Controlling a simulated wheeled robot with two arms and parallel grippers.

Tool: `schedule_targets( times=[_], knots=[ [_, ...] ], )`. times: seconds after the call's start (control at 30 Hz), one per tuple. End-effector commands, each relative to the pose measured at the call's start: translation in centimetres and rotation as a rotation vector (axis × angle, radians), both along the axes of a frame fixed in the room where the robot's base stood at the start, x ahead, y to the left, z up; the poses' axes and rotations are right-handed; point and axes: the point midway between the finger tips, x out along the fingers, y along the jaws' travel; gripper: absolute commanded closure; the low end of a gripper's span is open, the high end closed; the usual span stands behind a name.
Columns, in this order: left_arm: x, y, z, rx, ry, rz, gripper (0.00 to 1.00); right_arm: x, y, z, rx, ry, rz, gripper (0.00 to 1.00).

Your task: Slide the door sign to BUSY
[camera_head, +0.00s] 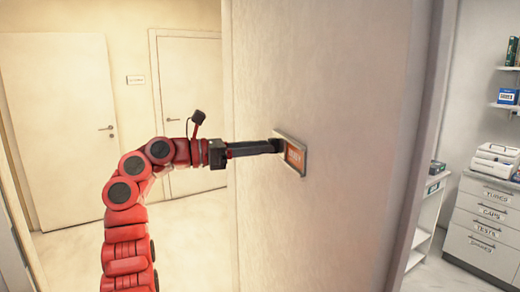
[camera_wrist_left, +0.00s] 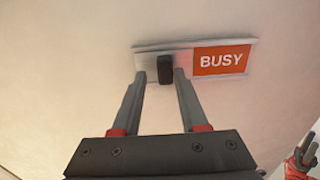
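The door sign (camera_head: 291,154) is a small framed plate on the pale wall panel. Its orange BUSY face (camera_wrist_left: 221,60) fills the right part in the left wrist view, with a plain pale cover (camera_wrist_left: 148,62) to the left. A dark slider knob (camera_wrist_left: 165,69) stands out from the cover. My left gripper (camera_head: 277,145) reaches the sign from the left. In the left wrist view its fingers (camera_wrist_left: 161,76) are open, one on each side of the knob, with a visible gap on the left. A red and grey part at the lower right may be my right gripper (camera_wrist_left: 304,155), too unclear to judge.
The wall panel (camera_head: 330,80) is flat and clear around the sign. Two closed doors (camera_head: 62,118) stand behind on the left. On the right are shelves and a labelled drawer cabinet (camera_head: 482,222).

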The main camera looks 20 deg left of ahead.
Motion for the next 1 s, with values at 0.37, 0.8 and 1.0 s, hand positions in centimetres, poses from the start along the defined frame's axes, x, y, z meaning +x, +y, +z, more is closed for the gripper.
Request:
schedule_targets(
  times=[0.37,0.8,1.0],
  knots=[
    [-0.1,0.0,-0.1,0.002,0.002,-0.005,0.45,0.0,0.0,-0.1,0.000,0.000,0.000,0.50],
    [-5.3,7.2,-0.5,-0.001,0.001,0.000,0.45,0.0,0.0,-3.2,0.000,0.000,0.000,0.50],
    [-8.1,11.1,-0.3,-0.002,0.001,0.000,0.45,0.0,0.0,-4.1,0.000,0.000,0.000,0.50]
  ],
)
